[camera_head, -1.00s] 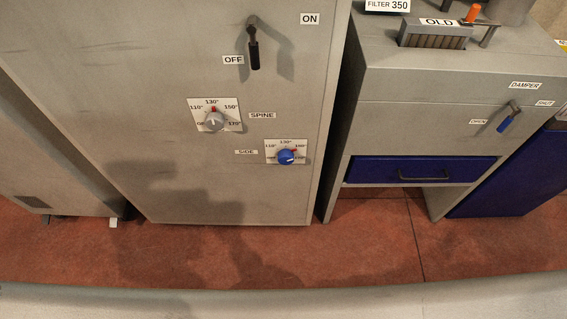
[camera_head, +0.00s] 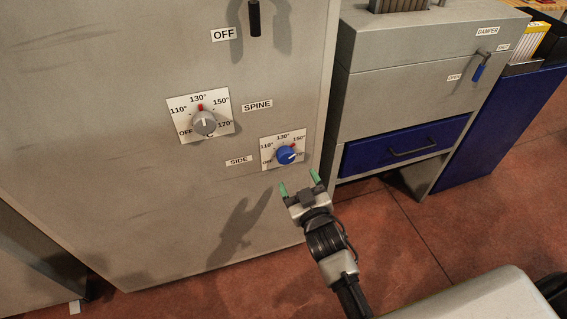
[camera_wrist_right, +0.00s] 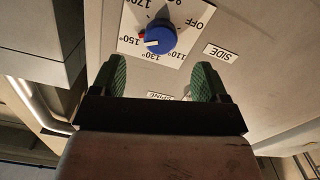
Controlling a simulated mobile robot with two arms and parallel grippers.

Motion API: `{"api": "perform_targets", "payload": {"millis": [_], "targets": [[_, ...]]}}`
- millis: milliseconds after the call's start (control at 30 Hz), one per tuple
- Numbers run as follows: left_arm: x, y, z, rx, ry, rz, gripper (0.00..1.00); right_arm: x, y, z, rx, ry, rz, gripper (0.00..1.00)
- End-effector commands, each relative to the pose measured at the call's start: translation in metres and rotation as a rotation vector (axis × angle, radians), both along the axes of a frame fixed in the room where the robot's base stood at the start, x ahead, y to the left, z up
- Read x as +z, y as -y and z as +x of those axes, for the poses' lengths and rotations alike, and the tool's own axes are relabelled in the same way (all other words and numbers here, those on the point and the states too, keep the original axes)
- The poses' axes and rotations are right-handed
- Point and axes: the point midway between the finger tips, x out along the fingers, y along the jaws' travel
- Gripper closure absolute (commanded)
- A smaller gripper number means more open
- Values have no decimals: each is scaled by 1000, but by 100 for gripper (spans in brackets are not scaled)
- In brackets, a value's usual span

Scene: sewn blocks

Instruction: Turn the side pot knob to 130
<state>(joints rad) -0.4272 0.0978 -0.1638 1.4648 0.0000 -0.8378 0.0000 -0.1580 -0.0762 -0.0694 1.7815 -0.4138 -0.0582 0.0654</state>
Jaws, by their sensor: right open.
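The side pot knob (camera_head: 286,155) is blue with a white pointer line, on a white dial plate labelled SIDE on the grey cabinet front. A red mark sits near 150° on the dial. In the right wrist view, the knob (camera_wrist_right: 161,37) is ahead between the finger directions, its white line toward the 150° side; the exact reading is unclear. My right gripper (camera_head: 300,182) is open and empty, its green-padded fingertips just below the dial in the head view, apart from the knob. It also shows in the right wrist view (camera_wrist_right: 160,80). My left gripper is not in view.
The grey SPINE knob (camera_head: 205,122) is up and left of the blue knob. A black lever (camera_head: 255,18) hangs above, by the OFF label. A blue drawer (camera_head: 390,150) with a handle is to the right. Red floor lies below the cabinet.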

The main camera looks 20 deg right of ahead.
Motion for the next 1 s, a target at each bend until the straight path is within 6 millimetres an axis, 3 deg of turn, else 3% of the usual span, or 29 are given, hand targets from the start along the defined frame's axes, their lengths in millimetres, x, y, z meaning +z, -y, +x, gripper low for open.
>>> {"api": "perform_targets", "payload": {"millis": [200, 433, 867, 1000], "targets": [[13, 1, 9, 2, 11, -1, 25, 0, -2, 45, 1, 2, -1, 25], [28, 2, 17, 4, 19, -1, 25, -1, -3, 77, 1, -1, 0, 25], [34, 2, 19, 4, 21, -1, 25, -1, -3, 87, 1, -2, 0, 25], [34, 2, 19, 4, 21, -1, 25, -1, -3, 87, 1, -2, 0, 47]]}}
